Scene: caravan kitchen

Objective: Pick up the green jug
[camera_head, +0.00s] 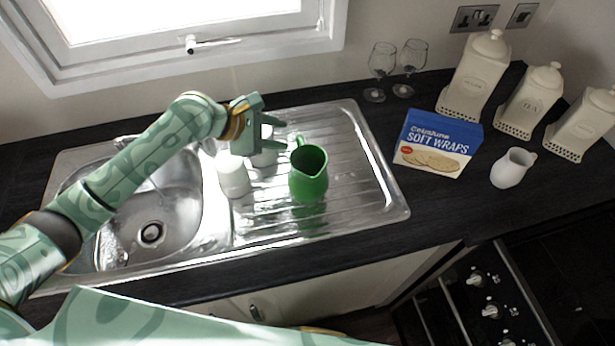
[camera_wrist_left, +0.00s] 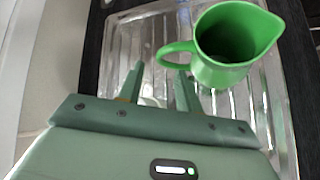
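The green jug (camera_head: 309,176) stands upright on the ribbed steel draining board, its handle toward the back left. It also shows in the left wrist view (camera_wrist_left: 228,45), with its handle just beyond my fingertips. My left gripper (camera_head: 283,134) is above the board, just behind and left of the jug. In the left wrist view its two fingers (camera_wrist_left: 159,72) are apart with nothing held between them; the handle looks close to the right finger, and I cannot tell whether they touch. My right gripper is in neither view.
White canisters (camera_head: 233,176) stand on the draining board (camera_head: 357,199) below my left gripper. The sink bowl (camera_head: 165,213) is left. A soft wraps box (camera_head: 437,146), a white jug (camera_head: 511,168), two glasses (camera_head: 381,68) and tall canisters (camera_head: 475,76) stand right.

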